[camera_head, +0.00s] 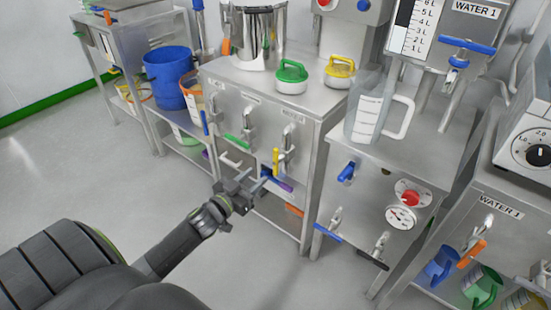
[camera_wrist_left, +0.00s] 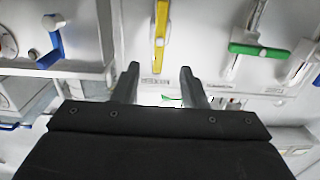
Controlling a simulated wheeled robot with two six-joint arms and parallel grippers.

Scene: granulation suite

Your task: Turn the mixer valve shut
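The steel bench front (camera_head: 235,110) carries several valves with coloured lever handles, including a yellow one (camera_head: 276,160) and a green one (camera_head: 237,143). The labels there are too small to read, so I cannot tell which is the mixer valve. My left gripper (camera_head: 260,183) is in front of this panel, just below and left of the yellow handle. In the left wrist view its two fingers (camera_wrist_left: 160,80) are apart with nothing held between them. There the yellow handle (camera_wrist_left: 161,25) is beyond the fingertips and the green handle (camera_wrist_left: 258,49) is to the right. My right gripper is not in view.
A purple handle (camera_head: 280,184) lies close beside the left gripper. A clear jug (camera_head: 370,110) and a gauge (camera_head: 401,217) are on the right bench. A blue bucket (camera_head: 168,78) stands at the left. The floor (camera_head: 90,150) at left is clear.

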